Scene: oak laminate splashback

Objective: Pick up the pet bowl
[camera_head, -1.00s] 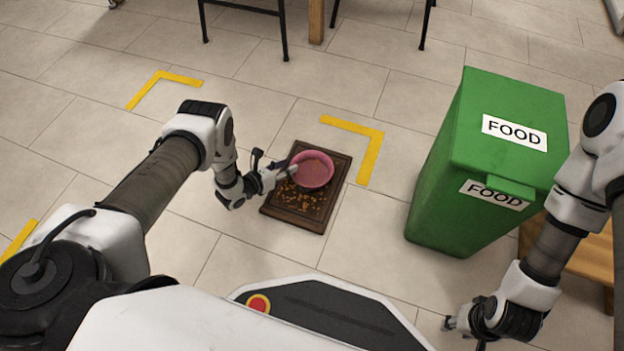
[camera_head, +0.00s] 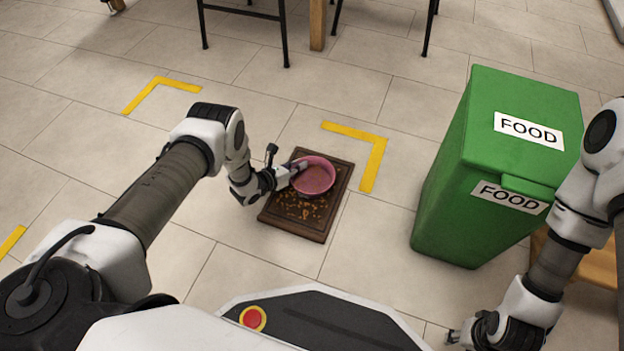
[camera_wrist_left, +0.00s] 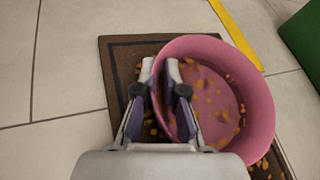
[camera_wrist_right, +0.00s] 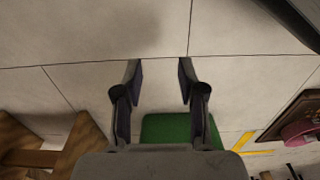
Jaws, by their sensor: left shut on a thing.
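I cannot tell whether the bowl touches the mat (camera_wrist_left: 122,70). My right gripper (camera_wrist_right: 158,68) is open and empty in the right wrist view, above bare floor.
Kibble lies scattered on the mat. A green bin (camera_head: 450,190) labelled FOOD stands to the right of the mat, near my right arm. Yellow corner marks (camera_head: 372,165) are on the tiled floor. Chair legs (camera_head: 284,35) are at the back. Floor left of the mat is clear.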

